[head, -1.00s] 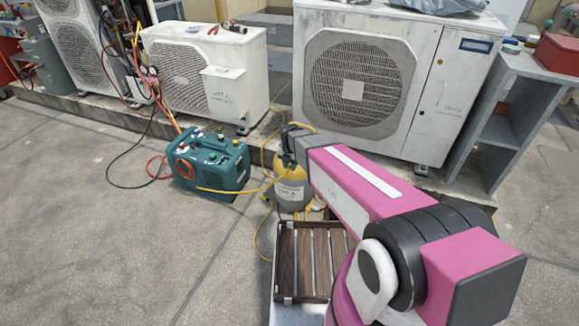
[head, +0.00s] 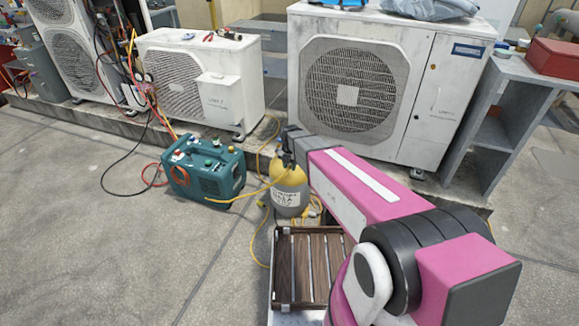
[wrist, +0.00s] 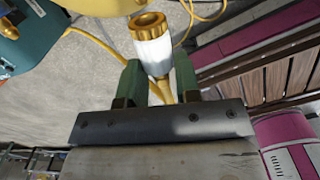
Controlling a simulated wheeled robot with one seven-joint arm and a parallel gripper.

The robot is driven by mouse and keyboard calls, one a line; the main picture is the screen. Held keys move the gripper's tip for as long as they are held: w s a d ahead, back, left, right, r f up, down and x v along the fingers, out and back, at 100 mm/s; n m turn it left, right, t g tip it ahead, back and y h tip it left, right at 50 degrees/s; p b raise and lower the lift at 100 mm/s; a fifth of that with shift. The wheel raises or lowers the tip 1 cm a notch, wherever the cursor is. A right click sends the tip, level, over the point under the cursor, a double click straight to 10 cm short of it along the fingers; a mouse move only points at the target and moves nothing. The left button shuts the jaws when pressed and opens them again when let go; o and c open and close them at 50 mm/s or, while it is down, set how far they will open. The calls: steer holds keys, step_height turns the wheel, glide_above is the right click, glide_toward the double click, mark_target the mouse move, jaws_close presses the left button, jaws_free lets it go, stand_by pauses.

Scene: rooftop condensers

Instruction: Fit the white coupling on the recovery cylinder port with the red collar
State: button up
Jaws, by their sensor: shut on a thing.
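The white coupling (wrist: 153,55) has a brass ring at its far end and shows in the wrist view. My gripper (wrist: 159,66) is shut on it, with a green finger on each side. A yellow hose shows below the coupling, between the fingers. A yellow edge of the cylinder (wrist: 100,6) shows beyond the coupling. I cannot make out the port or its red collar.
A teal recovery machine (head: 205,168) stands left of the cylinder, with a yellow hose running between them. A slatted wooden tray (head: 277,270) is in front. A large condenser (head: 420,100) stands behind.

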steer(key=shift+w+d, duration=0.3)
steer(key=shift+w, duration=0.35)
steer(key=shift+w+d, duration=0.25)
steer(key=shift+w, duration=0.35)
stand_by(1.8)
steer(key=o, duration=1.1)
steer(key=s+a, duration=0.1)
steer(key=s, duration=0.1)
steer(key=s+a, duration=0.1)
steer(key=s, duration=0.1)
steer(key=s+a, duration=0.1)
steer(key=s, duration=0.1)
steer(key=shift+s, duration=0.4)
